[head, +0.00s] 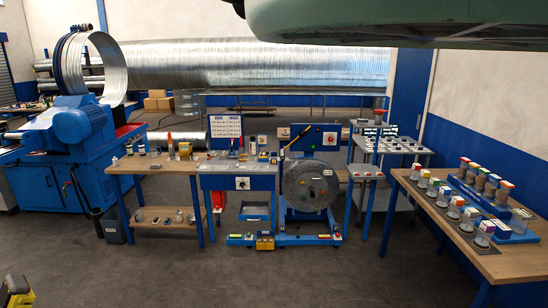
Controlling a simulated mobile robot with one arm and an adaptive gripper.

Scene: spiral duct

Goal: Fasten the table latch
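I cannot pick out the table latch for certain at this size. In the head view, the blue workstation table (237,181) stands in the middle of the room. It carries small fittings, a dial on its front and a white chart board (226,125) at the back. A blue upright panel (326,131) on its right side has a lever with a yellow end (298,138), slanting up to the right. Below the lever is a large grey round plate (309,186). My gripper is not recognisable in this view.
A wooden bench (140,165) adjoins on the left, a grey shelf cart (398,147) on the right. A wooden table (499,262) with jars fills the right foreground. A blue machine (62,135) stands left. The floor (215,275) in front is clear. A pale green shape covers the upper right.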

